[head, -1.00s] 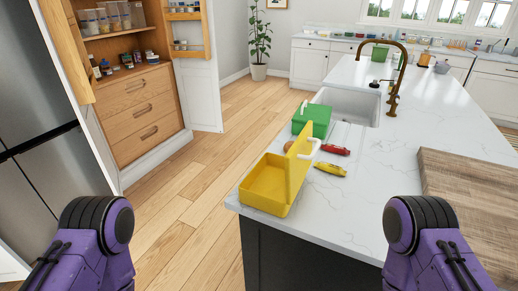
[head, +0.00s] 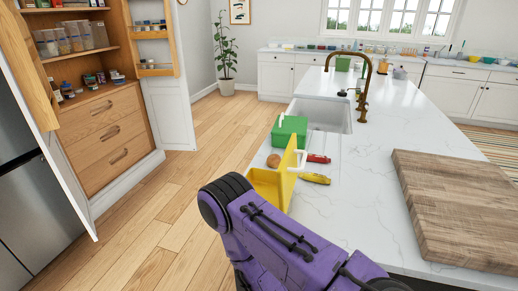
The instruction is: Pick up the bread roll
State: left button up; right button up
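The bread roll (head: 274,160) is a small brown rounded thing on the white counter. It sits between the green box (head: 290,134) and the open yellow box (head: 268,183), just left of the yellow box's raised lid. One purple arm of mine reaches in from the bottom right, and its dark rounded joint covers the front part of the yellow box. No gripper fingers show in the head view, so I cannot see either gripper or anything held.
A red tool (head: 318,158) and a yellow tool (head: 315,178) lie right of the lid. A wooden board (head: 462,205) lies on the counter at right. Beyond are a sink (head: 326,115) and brass faucet (head: 362,85). Wooden floor (head: 165,215) is clear at left.

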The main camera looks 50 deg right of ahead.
aim_at(274, 161)
jog(key=i, duration=2.45)
jog(key=z, duration=3.35)
